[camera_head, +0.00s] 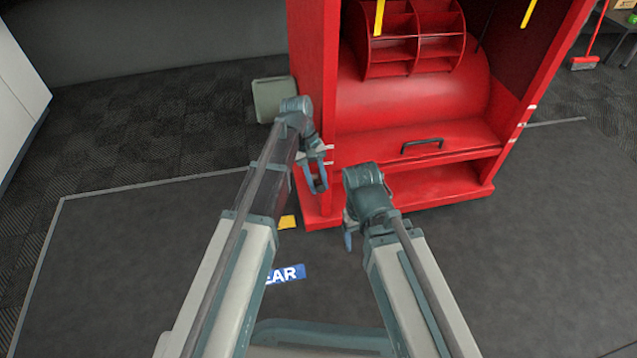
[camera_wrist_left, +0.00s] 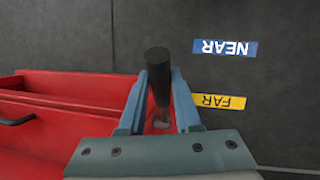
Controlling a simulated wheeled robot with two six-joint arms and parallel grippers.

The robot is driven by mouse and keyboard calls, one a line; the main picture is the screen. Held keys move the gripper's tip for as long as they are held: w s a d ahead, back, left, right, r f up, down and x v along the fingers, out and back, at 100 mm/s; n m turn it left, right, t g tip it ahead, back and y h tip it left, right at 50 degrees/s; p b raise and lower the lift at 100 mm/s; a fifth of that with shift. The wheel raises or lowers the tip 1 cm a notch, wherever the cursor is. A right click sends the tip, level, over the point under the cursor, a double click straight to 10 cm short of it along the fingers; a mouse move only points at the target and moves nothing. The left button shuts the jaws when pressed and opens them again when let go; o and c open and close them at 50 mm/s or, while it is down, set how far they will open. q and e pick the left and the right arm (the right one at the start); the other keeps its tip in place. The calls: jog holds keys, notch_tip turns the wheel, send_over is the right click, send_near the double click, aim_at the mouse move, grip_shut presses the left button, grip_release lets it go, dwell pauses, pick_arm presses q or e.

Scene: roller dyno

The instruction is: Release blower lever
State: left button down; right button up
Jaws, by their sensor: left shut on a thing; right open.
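The blower lever (camera_wrist_left: 158,80) is a black handle on a metal stem at the edge of the red machine. It shows in the left wrist view between the fingers of my left gripper (camera_wrist_left: 157,100), which is shut on it. In the head view my left gripper (camera_head: 316,182) is at the left front corner of the red machine (camera_head: 425,85), and the lever is hard to make out there. My right gripper (camera_head: 347,232) is in front of the machine, apart from it; its fingers are mostly hidden by its wrist, and it holds nothing I can see.
A blue NEAR label (camera_wrist_left: 224,48) and a yellow FAR label (camera_wrist_left: 218,101) lie on the dark floor. A black handle (camera_head: 422,145) sits on the machine's lower front. A grey-green box (camera_head: 272,98) stands left of the machine. The floor at left is clear.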

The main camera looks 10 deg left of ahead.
pick_arm(q)
jog(key=shift+d+r, duration=0.1)
jog(key=shift+d, duration=0.2)
jog(key=c, duration=0.7)
grip_release()
jog(key=shift+o, duration=0.5)
jog(key=shift+a, duration=0.1)
jog(key=shift+r, duration=0.1)
jog(key=p+v, duration=1.4)
jog(key=shift+r, duration=0.35)
